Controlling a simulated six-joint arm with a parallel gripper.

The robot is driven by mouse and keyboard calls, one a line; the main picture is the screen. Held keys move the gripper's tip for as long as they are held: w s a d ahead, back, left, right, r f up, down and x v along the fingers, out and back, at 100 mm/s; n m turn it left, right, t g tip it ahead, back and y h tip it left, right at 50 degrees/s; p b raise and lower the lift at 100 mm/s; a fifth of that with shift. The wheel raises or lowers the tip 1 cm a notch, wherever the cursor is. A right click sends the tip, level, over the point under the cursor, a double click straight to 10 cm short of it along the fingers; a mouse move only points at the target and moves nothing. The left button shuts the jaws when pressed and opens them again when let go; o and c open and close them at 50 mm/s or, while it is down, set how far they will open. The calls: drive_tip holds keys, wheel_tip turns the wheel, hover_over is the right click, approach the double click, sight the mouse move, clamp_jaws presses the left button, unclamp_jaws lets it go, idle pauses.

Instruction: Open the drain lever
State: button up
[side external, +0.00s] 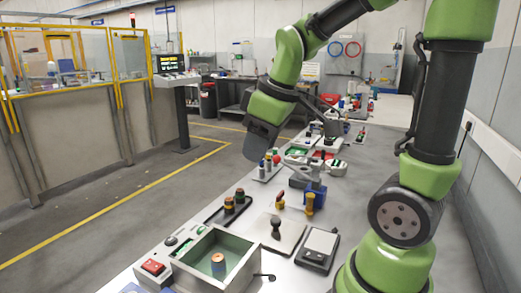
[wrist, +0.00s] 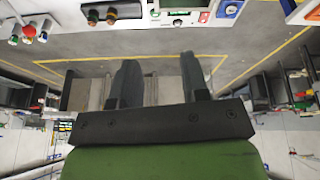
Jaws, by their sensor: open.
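A small black lever (side external: 266,277) sticks out from the lower right side of an open grey tank (side external: 240,268) at the front of the bench in the side view; it looks like the drain lever. My gripper (side external: 262,150) hangs well above and behind the tank, over the bench's left edge, far from the lever. In the wrist view my gripper (wrist: 159,62) shows two dark fingers spread apart with nothing between them. I cannot make out the lever in the wrist view.
A black-knobbed plate (side external: 277,236), a scale-like device (side external: 319,245) and coloured knobs (side external: 234,203) stand behind. Open floor lies left of the bench.

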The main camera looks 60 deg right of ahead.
drive_tip(key=shift+w+d+f+n+g, duration=0.2)
drive_tip(key=shift+w+d+f+n, duration=0.15)
drive_tip(key=shift+d+f, duration=0.25)
drive_tip(key=shift+w+d+f+n+g, duration=0.2)
drive_tip(key=shift+w+d+f+n, duration=0.2)
drive_tip(key=shift+d, duration=0.35)
drive_tip(key=shift+w+d+f+n+g, duration=0.2)
drive_tip(key=shift+w+d+f+n, duration=0.15)
drive_tip(key=shift+d+f, duration=0.3)
drive_tip(key=shift+r, duration=0.1)
drive_tip(key=s+a+f+n+g, duration=0.1)
drive_tip(key=s+a+f, duration=0.1)
drive_tip(key=a, duration=0.6)
drive_tip(key=s+a+f+n+g, duration=0.1)
drive_tip(key=s+a+f+n, duration=0.1)
drive_tip(key=a+f, duration=0.3)
drive_tip(key=s+a+f+n, duration=0.1)
drive_tip(key=s+a+f, duration=0.2)
drive_tip(key=a, duration=0.8)
drive_tip(key=shift+s+f+n+g, duration=0.1)
drive_tip(key=shift+f+n+g, duration=0.2)
drive_tip(key=shift+g, duration=0.1)
drive_tip(key=shift+s+a+f, duration=0.1)
drive_tip(key=shift+s+f, duration=0.05)
drive_tip(key=shift+f, duration=0.35)
wheel_tip(320, 180, down, 9)
